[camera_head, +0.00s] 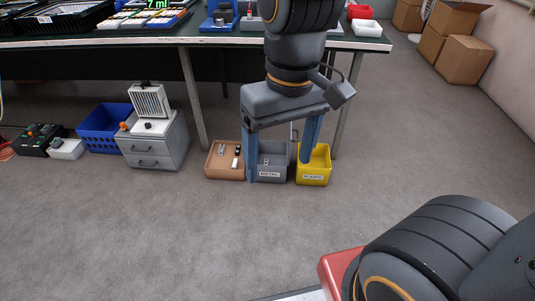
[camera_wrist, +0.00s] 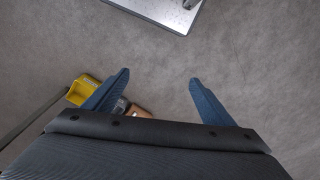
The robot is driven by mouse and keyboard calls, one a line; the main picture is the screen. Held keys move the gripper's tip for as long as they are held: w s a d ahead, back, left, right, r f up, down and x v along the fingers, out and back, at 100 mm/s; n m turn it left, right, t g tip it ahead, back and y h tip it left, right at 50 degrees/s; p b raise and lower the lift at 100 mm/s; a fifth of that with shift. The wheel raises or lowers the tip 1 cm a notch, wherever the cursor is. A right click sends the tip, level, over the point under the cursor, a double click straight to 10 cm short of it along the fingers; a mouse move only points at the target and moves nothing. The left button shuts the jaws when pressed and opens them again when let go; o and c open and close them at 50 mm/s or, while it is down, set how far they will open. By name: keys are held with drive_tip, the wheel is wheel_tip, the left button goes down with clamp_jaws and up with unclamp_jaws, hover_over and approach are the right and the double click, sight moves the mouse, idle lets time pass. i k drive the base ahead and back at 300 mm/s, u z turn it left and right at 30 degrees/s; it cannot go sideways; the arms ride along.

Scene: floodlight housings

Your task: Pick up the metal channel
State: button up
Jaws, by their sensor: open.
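A small grey metal piece (camera_head: 221,148), which looks like the metal channel, lies in the brown box (camera_head: 211,173) on the floor, toward its back left. A dark piece (camera_head: 238,150) and a white piece (camera_head: 236,162) lie in the same box. My gripper (camera_head: 279,170) is open and empty, pointing down. In the head view its blue fingers overlap the grey bin labelled METAL (camera_head: 270,175) and the yellow bin. In the wrist view the open fingers (camera_wrist: 158,78) have bare floor between them; the brown box (camera_wrist: 138,112) is mostly hidden behind my gripper body, and the channel is not visible.
The yellow bin (camera_head: 313,177) labelled PLASTIC stands right of the grey bin. A grey drawer cabinet (camera_head: 155,152) with a white lamp-like unit (camera_head: 149,100) and a blue crate (camera_head: 103,128) stand left. The workbench (camera_head: 100,42) is behind. The front floor is clear.

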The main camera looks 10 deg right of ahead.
sight(220, 152)
drive_tip(key=u, duration=0.05)
drive_tip(key=i, duration=0.6)
drive_tip(key=u, duration=0.4)
drive_tip(key=k, duration=0.6)
drive_tip(key=z, duration=0.5)
drive_tip(key=i, duration=1.15)
drive_tip(key=u, duration=0.7)
